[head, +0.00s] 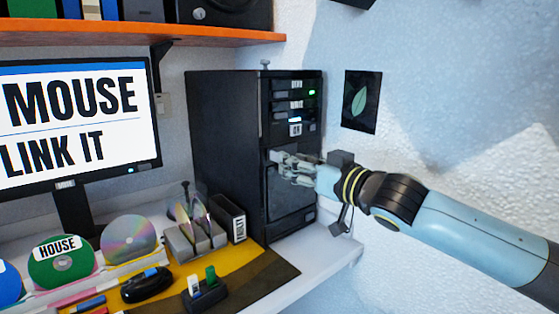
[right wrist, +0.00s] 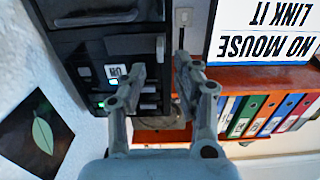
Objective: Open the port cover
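A black computer tower (head: 225,150) stands on the white desk, and its front shows drive bays and a green light. Low on its front is a dark panel (head: 290,205) that looks like the port cover. It appears closed. In the right wrist view, which is turned over, a dark recessed panel (right wrist: 95,45) shows at the top left. My right gripper (head: 280,163) is in front of the tower, near the panel's upper edge. In the right wrist view the gripper (right wrist: 160,66) has its fingers apart with nothing between them. Whether it touches the tower is unclear. My left gripper is out of view.
A monitor (head: 75,120) stands left of the tower. Discs (head: 128,240), a disc rack (head: 190,240) and a small black holder (head: 205,292) crowd the desk. An orange shelf (head: 130,36) runs above. The wall with a leaf picture (head: 361,102) is close on the right.

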